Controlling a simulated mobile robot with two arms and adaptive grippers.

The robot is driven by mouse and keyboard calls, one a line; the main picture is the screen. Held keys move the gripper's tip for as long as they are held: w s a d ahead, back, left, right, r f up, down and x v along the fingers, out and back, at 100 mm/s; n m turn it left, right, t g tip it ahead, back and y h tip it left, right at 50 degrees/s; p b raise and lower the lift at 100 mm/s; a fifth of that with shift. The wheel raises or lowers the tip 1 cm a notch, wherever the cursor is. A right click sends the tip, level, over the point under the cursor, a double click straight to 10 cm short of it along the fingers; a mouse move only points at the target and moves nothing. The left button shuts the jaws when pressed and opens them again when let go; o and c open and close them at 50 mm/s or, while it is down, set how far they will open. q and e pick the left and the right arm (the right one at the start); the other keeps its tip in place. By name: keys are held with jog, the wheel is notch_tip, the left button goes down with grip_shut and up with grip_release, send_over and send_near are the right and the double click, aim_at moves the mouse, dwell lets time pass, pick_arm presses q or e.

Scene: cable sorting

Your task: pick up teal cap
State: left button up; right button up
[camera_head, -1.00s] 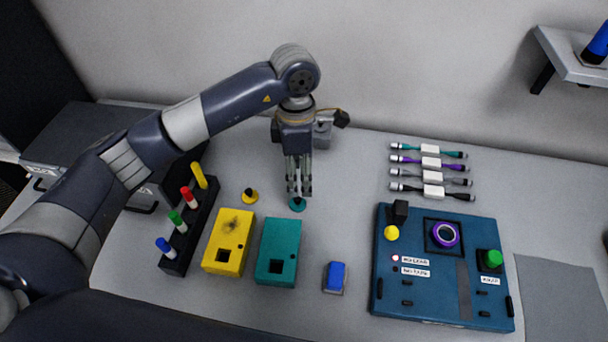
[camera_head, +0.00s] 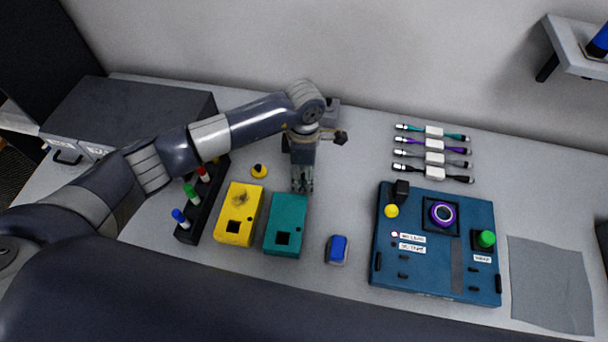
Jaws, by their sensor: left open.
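My left gripper (camera_head: 302,185) points down just behind the teal box (camera_head: 286,222), near the table top. It is open. The teal cap is hidden now by the gripper, whose fingers are over the spot where the cap showed earlier. I cannot tell whether the fingers stand around it or touch it. My right gripper is not in view.
A yellow cap (camera_head: 259,171) sits left of the gripper, behind the yellow box (camera_head: 238,214). A marker rack (camera_head: 206,218) stands further left. A blue-white block (camera_head: 337,249), a blue panel (camera_head: 436,243) and several cables (camera_head: 433,145) are to the right. Bare table lies between.

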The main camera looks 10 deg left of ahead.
pick_arm(q)
jog(key=shift+w+f, duration=0.1)
jog(key=c, duration=0.8)
jog(key=shift+c, duration=0.2)
